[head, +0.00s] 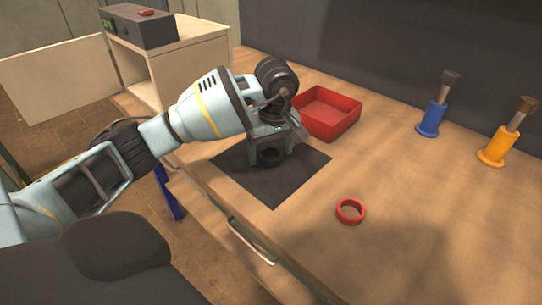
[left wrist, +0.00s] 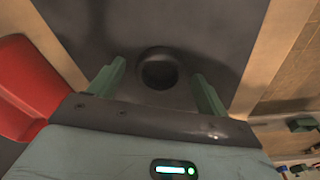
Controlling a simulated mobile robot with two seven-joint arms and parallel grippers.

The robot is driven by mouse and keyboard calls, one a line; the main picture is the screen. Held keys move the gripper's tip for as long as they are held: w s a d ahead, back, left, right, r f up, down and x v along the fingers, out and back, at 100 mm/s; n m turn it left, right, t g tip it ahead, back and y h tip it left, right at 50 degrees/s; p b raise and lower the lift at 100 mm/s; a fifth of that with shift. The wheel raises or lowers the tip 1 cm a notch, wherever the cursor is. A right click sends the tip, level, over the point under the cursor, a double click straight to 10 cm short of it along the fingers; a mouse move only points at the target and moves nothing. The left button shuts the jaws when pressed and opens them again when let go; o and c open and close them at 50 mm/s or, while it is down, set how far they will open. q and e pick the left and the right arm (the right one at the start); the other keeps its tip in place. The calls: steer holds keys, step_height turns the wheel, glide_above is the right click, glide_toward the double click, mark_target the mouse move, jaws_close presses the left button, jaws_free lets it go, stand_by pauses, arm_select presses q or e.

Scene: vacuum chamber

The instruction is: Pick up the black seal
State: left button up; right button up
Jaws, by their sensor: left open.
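The black seal (left wrist: 159,71) is a dark ring lying on the black mat (left wrist: 218,22). In the head view the seal (head: 270,157) sits on the mat (head: 277,190), just below my left gripper (head: 271,152). In the left wrist view my left gripper (left wrist: 159,82) is open, with one finger to each side of the seal and the seal a little beyond the fingertips. Neither finger is seen to touch it. My right gripper is not in view.
A red tray (head: 350,119) stands behind the mat, close to my left gripper. A red ring (head: 350,211) lies to the right. A blue holder (head: 432,119) and an orange holder (head: 496,148) stand farther right. The wooden tabletop (head: 420,220) at the right front is clear.

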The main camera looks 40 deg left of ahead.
arm_select(q)
steer(key=c, duration=1.1)
steer(key=shift+o, duration=0.2)
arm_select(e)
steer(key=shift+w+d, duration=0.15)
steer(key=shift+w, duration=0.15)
arm_select(q)
steer(key=shift+r, duration=0.5)
steer(key=r, duration=0.2)
steer(key=shift+s+a+r, duration=0.3)
steer(key=shift+s+a, duration=0.05)
steer(key=shift+a, duration=0.05)
steer(key=s+a, duration=0.6)
steer(key=s+a+r, duration=0.1)
steer(key=s+a, duration=0.2)
steer(key=shift+s+a+b, duration=0.25)
steer(key=shift+s+b, duration=0.1)
steer(key=shift+s, duration=0.05)
steer(key=shift+s+a+r, duration=0.2)
steer(key=shift+s+a, duration=0.25)
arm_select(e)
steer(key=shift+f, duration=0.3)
